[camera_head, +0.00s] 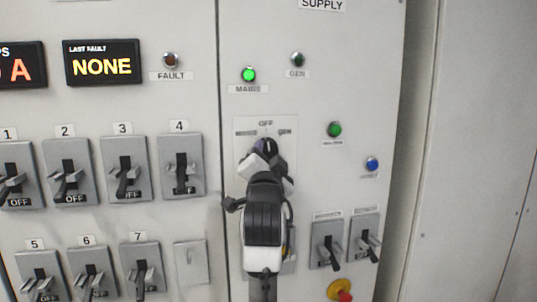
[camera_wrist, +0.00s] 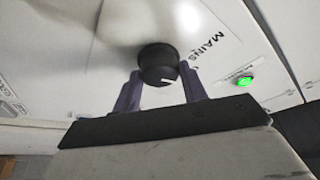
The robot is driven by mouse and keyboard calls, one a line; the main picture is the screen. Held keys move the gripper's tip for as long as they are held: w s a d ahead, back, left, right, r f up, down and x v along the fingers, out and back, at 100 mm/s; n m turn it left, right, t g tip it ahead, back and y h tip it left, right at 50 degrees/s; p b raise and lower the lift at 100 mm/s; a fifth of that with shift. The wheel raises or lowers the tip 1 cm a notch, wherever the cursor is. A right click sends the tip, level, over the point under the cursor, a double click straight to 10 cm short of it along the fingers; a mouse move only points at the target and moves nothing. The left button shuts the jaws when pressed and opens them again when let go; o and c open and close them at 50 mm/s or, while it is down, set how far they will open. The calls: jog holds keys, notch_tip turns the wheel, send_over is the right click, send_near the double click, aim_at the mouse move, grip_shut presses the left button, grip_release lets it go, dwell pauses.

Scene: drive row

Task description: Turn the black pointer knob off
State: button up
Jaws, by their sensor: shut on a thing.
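The black pointer knob (camera_wrist: 158,64) shows in the wrist view as a round black knob with a white mark on its lower right edge. I cannot tell exactly which label the mark points at; the MAINS label (camera_wrist: 207,48) is to its right. My gripper (camera_wrist: 160,86) has one purple finger on each side of the knob and is shut on it. In the head view my gripper (camera_head: 266,150) reaches the panel just below the OFF, MAINS and GEN labels (camera_head: 266,124) and hides most of the knob.
The green MAINS lamp (camera_head: 249,74) is lit; it also shows in the wrist view (camera_wrist: 244,81). The GEN lamp (camera_head: 297,59) is dark. Several grey breakers (camera_head: 125,168) line the left panel. Two switches (camera_head: 345,240) and a red-and-yellow emergency button (camera_head: 340,291) lie lower right.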

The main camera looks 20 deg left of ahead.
jog(key=shift+r+m, duration=0.1)
jog(key=shift+m, duration=0.6)
jog(key=shift+h, duration=0.4)
jog(key=o, duration=1)
jog(key=shift+c, duration=0.2)
jog(key=b+v, duration=0.4)
jog(key=v, duration=1)
